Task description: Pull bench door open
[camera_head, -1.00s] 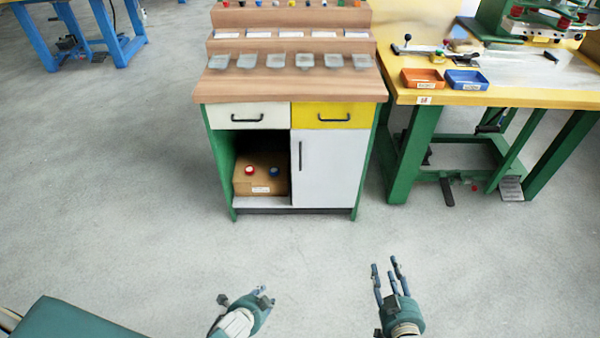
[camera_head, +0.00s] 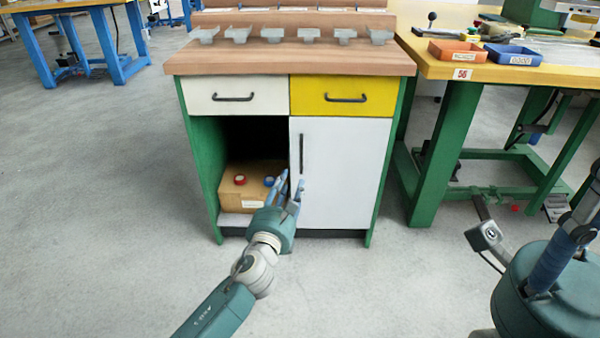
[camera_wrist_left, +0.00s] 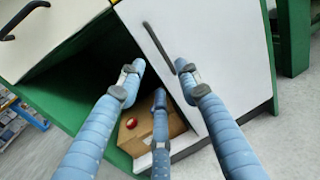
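The bench door (camera_head: 345,175) is a white panel under the yellow drawer, and it looks shut. Its dark vertical handle (camera_head: 301,153) is near the door's left edge. My left gripper (camera_head: 285,188) is just below the handle, in front of the door's left edge. Its blue fingers are spread and empty. In the left wrist view, the handle (camera_wrist_left: 158,46) lies beyond the fingertips, between the left and right fingers; the right fingertip overlaps its lower end. I cannot tell whether they touch. My right gripper (camera_head: 555,255) is close to the camera at lower right, partly cut off.
The open compartment left of the door holds a cardboard box (camera_head: 228,188) with red and blue round items. White (camera_head: 235,97) and yellow (camera_head: 350,96) drawers sit above. A green-legged workbench (camera_head: 445,150) stands at right. The floor at left is clear.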

